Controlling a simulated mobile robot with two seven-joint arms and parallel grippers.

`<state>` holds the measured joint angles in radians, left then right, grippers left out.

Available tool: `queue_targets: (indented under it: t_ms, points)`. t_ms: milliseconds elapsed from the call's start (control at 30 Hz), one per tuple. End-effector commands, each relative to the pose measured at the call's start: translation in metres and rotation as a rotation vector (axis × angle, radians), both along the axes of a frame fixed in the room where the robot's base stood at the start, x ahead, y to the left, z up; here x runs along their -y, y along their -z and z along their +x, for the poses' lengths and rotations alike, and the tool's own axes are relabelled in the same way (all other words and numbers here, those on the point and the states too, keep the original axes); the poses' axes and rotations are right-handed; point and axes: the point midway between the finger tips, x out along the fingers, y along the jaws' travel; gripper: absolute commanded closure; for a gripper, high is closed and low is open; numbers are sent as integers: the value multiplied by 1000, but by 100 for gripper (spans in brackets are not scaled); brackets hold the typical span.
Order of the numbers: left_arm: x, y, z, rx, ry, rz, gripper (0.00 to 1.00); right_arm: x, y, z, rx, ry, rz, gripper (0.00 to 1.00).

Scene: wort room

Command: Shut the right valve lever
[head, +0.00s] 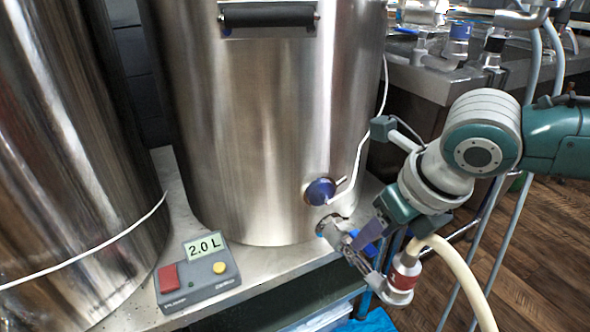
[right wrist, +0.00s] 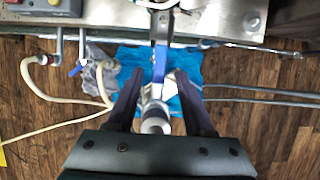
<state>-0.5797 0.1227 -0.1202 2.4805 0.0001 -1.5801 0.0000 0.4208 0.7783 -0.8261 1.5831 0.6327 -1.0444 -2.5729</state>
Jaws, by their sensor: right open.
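The right valve (head: 338,240) sits low on the front of the steel kettle. Its blue lever (head: 366,238) is partly hidden behind my right gripper (head: 378,226). In the right wrist view the blue lever (right wrist: 161,62) runs up and down the picture, in line with the valve body. My right gripper (right wrist: 159,76) is open, its two dark fingers on either side of the lever and valve. I cannot tell whether either finger touches. A hose coupling with a red band (head: 405,268) hangs at the valve's outlet. My left gripper is not in view.
The steel kettle (head: 260,130) stands on a metal bench. A blue knob (head: 320,191) with a thin white line is just above the valve. A control box (head: 197,272) reading 2.0 L is at left. A pale hose (head: 465,275) drops at right. Another blue-levered valve (right wrist: 77,68) is at left.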

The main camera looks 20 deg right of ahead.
Motion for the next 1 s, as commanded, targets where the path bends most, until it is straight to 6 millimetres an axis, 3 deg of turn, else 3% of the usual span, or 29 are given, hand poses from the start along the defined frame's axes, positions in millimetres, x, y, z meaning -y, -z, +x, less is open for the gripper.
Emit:
queue_targets:
  t_ms: [133,467,900,1000]
  points:
    - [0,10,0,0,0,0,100,-1,16,6,1,1,1,48]
    - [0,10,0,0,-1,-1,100,-1,18,8,1,0,0,48]
    - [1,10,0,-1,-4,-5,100,-1,18,7,0,0,0,97]
    - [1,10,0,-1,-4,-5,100,-1,18,7,0,0,0,100]
